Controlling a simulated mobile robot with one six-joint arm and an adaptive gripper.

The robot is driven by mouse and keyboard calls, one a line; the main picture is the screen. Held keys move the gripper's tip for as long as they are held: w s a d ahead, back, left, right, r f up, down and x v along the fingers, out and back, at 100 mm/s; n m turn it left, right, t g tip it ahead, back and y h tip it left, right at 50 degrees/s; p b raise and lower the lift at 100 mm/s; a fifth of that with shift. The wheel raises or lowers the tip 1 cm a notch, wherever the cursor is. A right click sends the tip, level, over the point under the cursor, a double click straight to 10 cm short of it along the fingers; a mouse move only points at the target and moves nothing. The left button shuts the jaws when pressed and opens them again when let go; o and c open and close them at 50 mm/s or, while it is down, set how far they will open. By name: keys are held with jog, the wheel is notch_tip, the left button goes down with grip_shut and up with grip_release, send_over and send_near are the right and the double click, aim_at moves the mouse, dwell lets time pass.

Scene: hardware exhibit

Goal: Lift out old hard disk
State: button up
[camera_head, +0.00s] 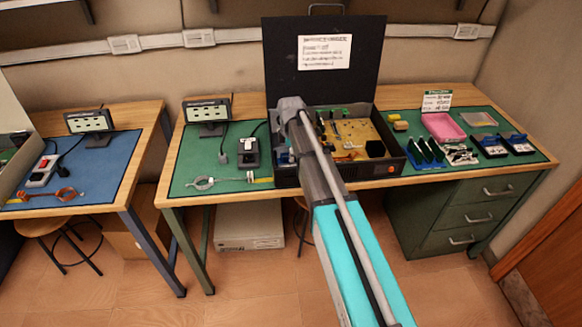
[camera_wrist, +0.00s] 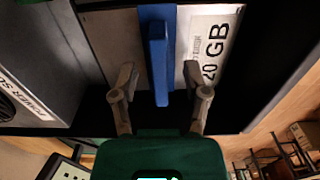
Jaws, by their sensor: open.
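The old hard disk shows in the wrist view as a grey face with a white label (camera_wrist: 213,42) reading "20 GB". A blue upright tab (camera_wrist: 158,60) stands along its middle. My gripper (camera_wrist: 160,78) is open, with one finger on each side of the blue tab and a gap on both sides. In the head view the disk and my fingers are mostly hidden behind my arm, at the left part of the open computer case (camera_head: 378,170). A bit of blue (camera_head: 284,157) shows there beside my arm.
A power supply (camera_wrist: 45,60) sits left of the disk in the wrist view. The raised black lid (camera_head: 285,60) stands behind the case. A cable (camera_head: 205,183) lies left.

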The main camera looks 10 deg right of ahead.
jog(key=shift+f, duration=0.3)
jog(key=shift+c, duration=0.3)
grip_shut()
